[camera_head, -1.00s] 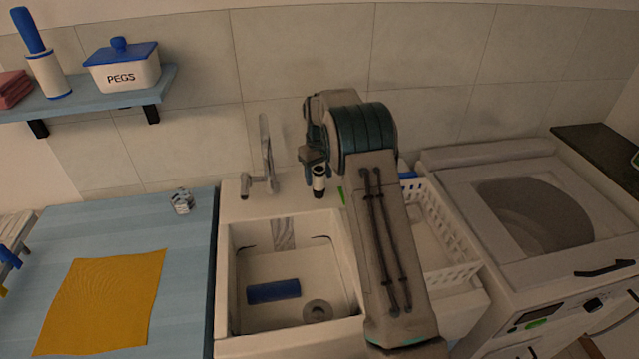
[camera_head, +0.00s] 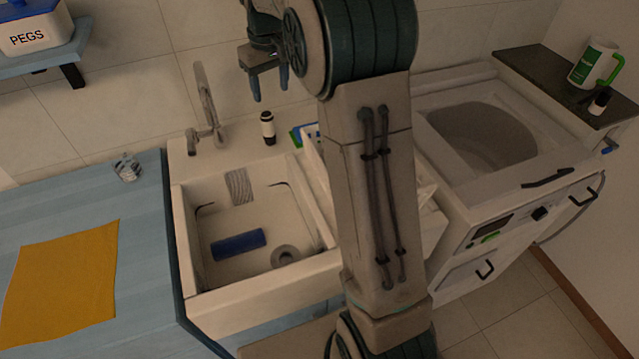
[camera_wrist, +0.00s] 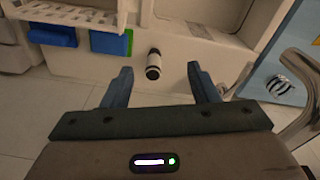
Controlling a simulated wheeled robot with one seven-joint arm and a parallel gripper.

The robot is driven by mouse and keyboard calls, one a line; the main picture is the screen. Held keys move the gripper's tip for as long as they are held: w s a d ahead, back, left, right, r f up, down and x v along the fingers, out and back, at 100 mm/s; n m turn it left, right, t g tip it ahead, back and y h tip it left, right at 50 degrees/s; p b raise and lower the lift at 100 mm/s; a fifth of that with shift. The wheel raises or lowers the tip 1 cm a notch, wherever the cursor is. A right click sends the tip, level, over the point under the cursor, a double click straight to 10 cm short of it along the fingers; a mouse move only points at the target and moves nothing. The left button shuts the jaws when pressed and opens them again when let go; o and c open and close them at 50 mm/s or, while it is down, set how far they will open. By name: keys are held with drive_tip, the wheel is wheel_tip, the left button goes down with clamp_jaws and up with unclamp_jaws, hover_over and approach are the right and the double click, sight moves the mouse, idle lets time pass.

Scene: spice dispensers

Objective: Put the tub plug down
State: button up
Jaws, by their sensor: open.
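A small white cylinder with black ends (camera_head: 267,127), which I take to be the tub plug, stands upright on the sink's back ledge, right of the tap. My gripper (camera_head: 270,93) is open and empty above it, pointing down, with clear space between in the head view. In the wrist view the cylinder (camera_wrist: 153,64) shows between and beyond the two spread fingers (camera_wrist: 159,72). Neither finger appears to touch it.
The tap (camera_head: 207,110) stands left of the cylinder. The sink basin (camera_head: 190,225) in front holds a blue roll (camera_head: 238,244) and a round drain (camera_head: 285,256). Blue and green items (camera_head: 303,132) and a white basket, partly hidden by my arm, are right.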

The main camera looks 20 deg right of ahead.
drive_tip(key=s+r+m+t, duration=0.1)
drive_tip(key=s+r+m, duration=0.15)
drive_tip(key=s, duration=1.35)
drive_tip(key=s+f, duration=0.2)
drive_tip(key=s, duration=0.5)
drive_tip(key=s+f+t, duration=0.1)
drive_tip(key=s+f, duration=0.1)
drive_tip(key=s, duration=0.6)
drive_tip(key=shift+f+m, duration=0.3)
drive_tip(key=shift+m, duration=0.05)
idle(2.0)
